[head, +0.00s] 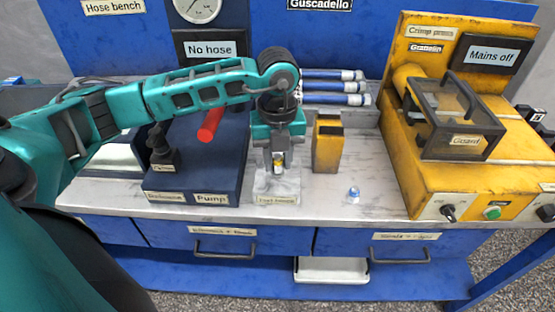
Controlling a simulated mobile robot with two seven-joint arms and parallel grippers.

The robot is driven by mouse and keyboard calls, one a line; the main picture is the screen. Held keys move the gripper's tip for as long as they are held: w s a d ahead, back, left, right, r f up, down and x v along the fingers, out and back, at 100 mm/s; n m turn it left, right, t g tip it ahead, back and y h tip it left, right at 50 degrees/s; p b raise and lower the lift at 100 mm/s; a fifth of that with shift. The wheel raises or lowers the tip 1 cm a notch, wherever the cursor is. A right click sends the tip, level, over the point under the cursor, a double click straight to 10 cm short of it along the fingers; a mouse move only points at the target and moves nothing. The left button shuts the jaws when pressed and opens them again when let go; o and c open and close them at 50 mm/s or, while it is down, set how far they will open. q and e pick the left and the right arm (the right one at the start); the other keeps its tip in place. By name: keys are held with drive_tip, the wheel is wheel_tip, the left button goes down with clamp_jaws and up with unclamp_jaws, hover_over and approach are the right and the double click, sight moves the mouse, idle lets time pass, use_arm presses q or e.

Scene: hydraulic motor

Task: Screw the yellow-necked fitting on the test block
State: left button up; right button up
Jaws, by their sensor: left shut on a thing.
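The test block (277,188) is a pale grey block with a label on its front, standing at the front middle of the bench. The yellow-necked fitting (278,167) shows as a small yellow piece just above the block's top. My left gripper (278,160) points straight down over the block and is shut on the fitting. Whether the fitting touches the block's port or sits in it, I cannot tell. My right gripper is not in the picture.
A blue-capped fitting (353,194) stands on the bench to the right. A yellow open-topped box (328,145) stands close beside my gripper. The navy pump unit (195,165) with a red handle (210,125) is at left, the yellow crimp press (450,180) at right. Hoses (335,87) lie behind.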

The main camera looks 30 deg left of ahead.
use_arm(q)
drive_tip(key=shift+s+f+m, duration=0.1)
drive_tip(key=shift+f+m, duration=0.15)
drive_tip(key=shift+m, duration=0.45)
drive_tip(key=m+b, duration=0.1)
drive_tip(key=m, duration=0.2)
drive_tip(key=shift+f+m+b, duration=0.15)
drive_tip(key=shift+m+b, duration=0.25)
drive_tip(key=shift+m, duration=1)
